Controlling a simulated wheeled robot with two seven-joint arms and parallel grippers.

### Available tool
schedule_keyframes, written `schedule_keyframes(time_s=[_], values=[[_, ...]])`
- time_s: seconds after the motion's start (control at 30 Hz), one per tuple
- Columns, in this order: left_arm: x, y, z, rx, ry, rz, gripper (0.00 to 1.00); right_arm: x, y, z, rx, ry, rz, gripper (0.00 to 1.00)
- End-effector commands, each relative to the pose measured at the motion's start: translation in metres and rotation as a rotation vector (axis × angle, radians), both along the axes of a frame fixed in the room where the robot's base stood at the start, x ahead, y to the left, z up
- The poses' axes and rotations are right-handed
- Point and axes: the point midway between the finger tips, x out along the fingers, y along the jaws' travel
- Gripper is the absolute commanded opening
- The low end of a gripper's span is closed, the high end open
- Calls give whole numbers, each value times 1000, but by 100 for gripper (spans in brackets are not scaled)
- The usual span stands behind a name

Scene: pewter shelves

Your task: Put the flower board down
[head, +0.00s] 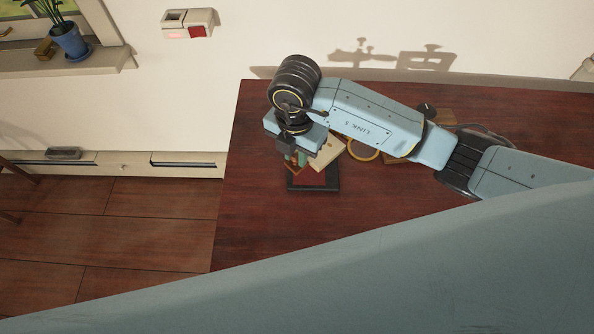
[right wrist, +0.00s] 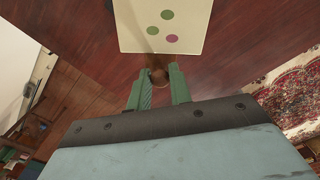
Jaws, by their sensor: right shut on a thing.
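The flower board (head: 325,162) is a pale panel beside my right gripper (head: 297,160), over the table's left part. In the right wrist view the board (right wrist: 165,28) shows green and purple dots just beyond the fingertips. The arm and gripper hide much of the board in the head view. I cannot tell whether the board touches anything below. My left gripper is not in view.
A dark square frame with a red middle (head: 314,184) lies on the dark red table (head: 260,225) under the gripper. The table's left front is clear.

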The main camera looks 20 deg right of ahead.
Motion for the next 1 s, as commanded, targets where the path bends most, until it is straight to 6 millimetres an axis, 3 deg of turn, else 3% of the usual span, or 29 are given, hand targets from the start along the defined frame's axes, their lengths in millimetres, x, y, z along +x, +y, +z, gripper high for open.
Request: schedule_keyframes(time_s=[0.1, 0.37, 0.6, 0.97, 1.0], values=[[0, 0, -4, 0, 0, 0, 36, -1, 0, -26, 0, 1, 1, 0], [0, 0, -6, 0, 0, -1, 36, 0, 0, -47, 1, 0, 2, 0], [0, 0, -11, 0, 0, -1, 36, 0, 0, -79, 1, 1, 1, 0], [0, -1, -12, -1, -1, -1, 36, 0, 0, -83, 0, -1, 3, 0], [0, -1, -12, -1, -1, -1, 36, 0, 0, -82, 0, -1, 3, 26]])
